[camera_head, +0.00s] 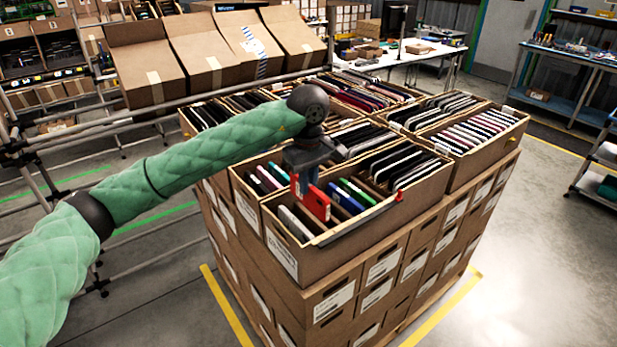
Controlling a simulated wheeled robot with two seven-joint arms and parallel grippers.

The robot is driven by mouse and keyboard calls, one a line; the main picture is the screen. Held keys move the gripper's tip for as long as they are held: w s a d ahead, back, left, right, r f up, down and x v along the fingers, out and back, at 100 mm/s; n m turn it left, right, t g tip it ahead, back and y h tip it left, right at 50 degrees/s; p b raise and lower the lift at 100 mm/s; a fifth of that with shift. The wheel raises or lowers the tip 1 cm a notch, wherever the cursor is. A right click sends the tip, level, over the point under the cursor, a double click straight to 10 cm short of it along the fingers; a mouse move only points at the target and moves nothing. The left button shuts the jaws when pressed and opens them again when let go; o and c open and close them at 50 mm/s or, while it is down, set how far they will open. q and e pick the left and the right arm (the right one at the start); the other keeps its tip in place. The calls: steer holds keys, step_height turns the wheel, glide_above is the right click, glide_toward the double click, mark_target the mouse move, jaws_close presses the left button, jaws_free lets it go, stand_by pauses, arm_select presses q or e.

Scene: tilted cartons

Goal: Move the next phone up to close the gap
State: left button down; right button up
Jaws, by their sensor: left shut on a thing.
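My left gripper (306,181) points down into the front carton (345,245) of the stack. It is shut on a red phone (317,205), which stands upright, partly above the carton's inside. Pale grey phones (297,223) lean in the carton's near left end. A blue phone (344,199) and a green phone (357,191) stand to the right of the red one, with dark phones (400,165) behind them. The fingers and wrist hide part of the carton's left side. The red phone's lower edge is hidden. My right gripper is out of view.
A grey bar with a red end (398,196) runs along the front carton's near rim. More open cartons of phones (482,130) stand close behind. Tilted cartons (215,50) sit on a rack at back left.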

mark_target(308, 207)
arm_select(q)
steer(key=shift+f+p, duration=0.3)
steer(key=shift+f, duration=2.1)
steer(key=shift+f+b, duration=0.3)
steer(key=shift+b, duration=0.25)
steer(key=shift+f+b, duration=0.35)
steer(key=shift+b, duration=0.05)
steer(key=shift+f+b, duration=0.45)
steer(key=shift+b, duration=0.05)
steer(key=shift+f, duration=0.15)
steer(key=shift+f+b, duration=0.2)
steer(key=shift+b, duration=0.25)
steer(key=shift+f+b, duration=0.3)
steer(key=shift+b, duration=0.05)
steer(key=shift+f, duration=0.15)
steer(key=shift+f+b, duration=0.15)
steer(key=shift+b, duration=0.15)
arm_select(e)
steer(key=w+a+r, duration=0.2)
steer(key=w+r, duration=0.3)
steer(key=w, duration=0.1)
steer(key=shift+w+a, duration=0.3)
